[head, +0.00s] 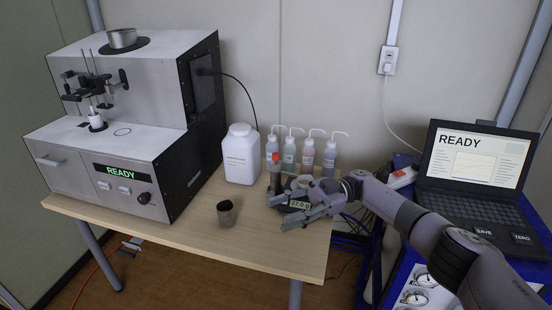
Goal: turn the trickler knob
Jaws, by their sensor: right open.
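My right gripper (279,214) is open, its two fingers pointing left above the right part of the wooden table. A small scale with a lit display (299,205) shows between and behind its fingers. A dark upright cylinder with a red top (275,173), which looks like the trickler, stands just behind the upper finger. Its lower part is partly hidden by the gripper. I cannot make out the trickler knob or whether a finger touches it. My left gripper is not in view.
A soil analyser (128,150) reading READY fills the table's left. A dark cup (227,214) stands in front of a white jug (240,154). Several wash bottles (307,156) line the back. A laptop (474,165) is at right. The table's front edge (200,250) is clear.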

